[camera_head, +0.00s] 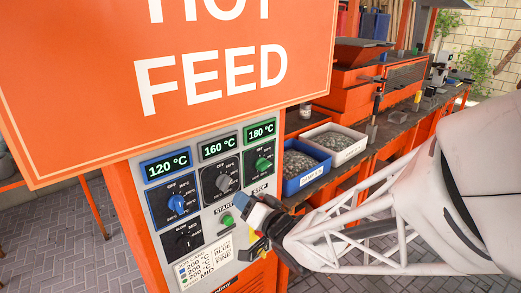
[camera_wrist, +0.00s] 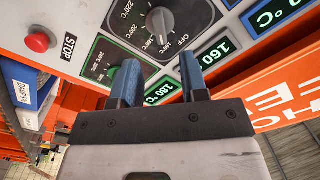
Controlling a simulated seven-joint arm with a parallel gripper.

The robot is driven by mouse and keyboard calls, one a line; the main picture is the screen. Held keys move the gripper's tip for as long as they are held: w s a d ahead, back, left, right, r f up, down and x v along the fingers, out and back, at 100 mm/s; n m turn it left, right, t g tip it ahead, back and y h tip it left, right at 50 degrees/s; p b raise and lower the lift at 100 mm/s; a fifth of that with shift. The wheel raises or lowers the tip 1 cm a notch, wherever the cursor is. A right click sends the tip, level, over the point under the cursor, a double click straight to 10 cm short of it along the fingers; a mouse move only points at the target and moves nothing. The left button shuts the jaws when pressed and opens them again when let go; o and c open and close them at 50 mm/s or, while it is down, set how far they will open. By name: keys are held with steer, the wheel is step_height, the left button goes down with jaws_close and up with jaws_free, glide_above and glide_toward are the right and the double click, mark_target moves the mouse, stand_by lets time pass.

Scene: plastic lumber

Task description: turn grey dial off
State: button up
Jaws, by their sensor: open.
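The grey dial (camera_head: 222,182) sits on a dark square plate in the middle of the upper row of the control panel, under a display reading 160 °C. In the wrist view the grey dial (camera_wrist: 160,21) is at the top, beyond my fingertips, with the OFF mark to its lower right. Its pointer is turned away from OFF, toward the temperature marks. My gripper (camera_head: 254,204) is in front of the panel, right of and below the grey dial. In the wrist view my gripper (camera_wrist: 157,72) has its two blue fingers spread, with nothing between them, and apart from the grey dial.
A blue dial (camera_head: 176,204) is left of the grey one and a green dial (camera_head: 262,164) right. A black dial (camera_head: 183,240) and green start button (camera_head: 227,219) are below. A red stop button (camera_wrist: 38,42) is near. The orange HOT FEED sign (camera_head: 170,80) overhangs the panel.

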mark_target(228, 186)
steer(key=shift+x, duration=3.9)
steer(key=shift+c, duration=0.3)
jaws_close()
